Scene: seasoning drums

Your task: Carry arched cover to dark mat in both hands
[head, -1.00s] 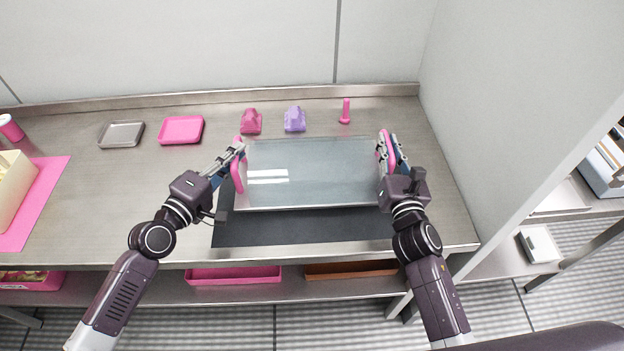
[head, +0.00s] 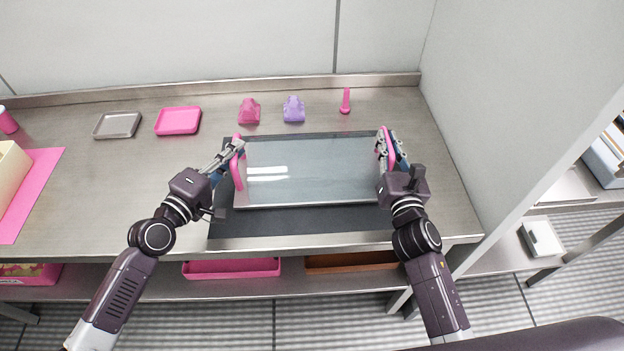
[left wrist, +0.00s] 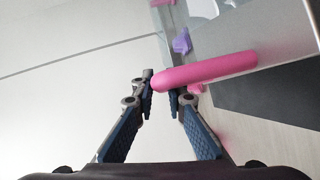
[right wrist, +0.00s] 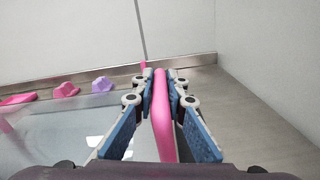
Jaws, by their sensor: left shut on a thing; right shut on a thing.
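The arched cover (head: 312,172) is a clear, glassy panel with a pink handle at each end. It is over the dark mat (head: 300,220), whose front strip shows bare; I cannot tell whether the cover touches it. My left gripper (head: 236,150) is shut on the left pink handle, which also shows in the left wrist view (left wrist: 210,70). My right gripper (head: 386,148) is shut on the right pink handle, seen between the fingers in the right wrist view (right wrist: 160,105).
Behind the cover stand a dark pink holder (head: 249,111), a purple holder (head: 293,109) and a pink upright tool (head: 346,101). A pink tray (head: 178,121) and a grey tray (head: 117,125) lie to the left. A wall (head: 520,100) rises right of the counter.

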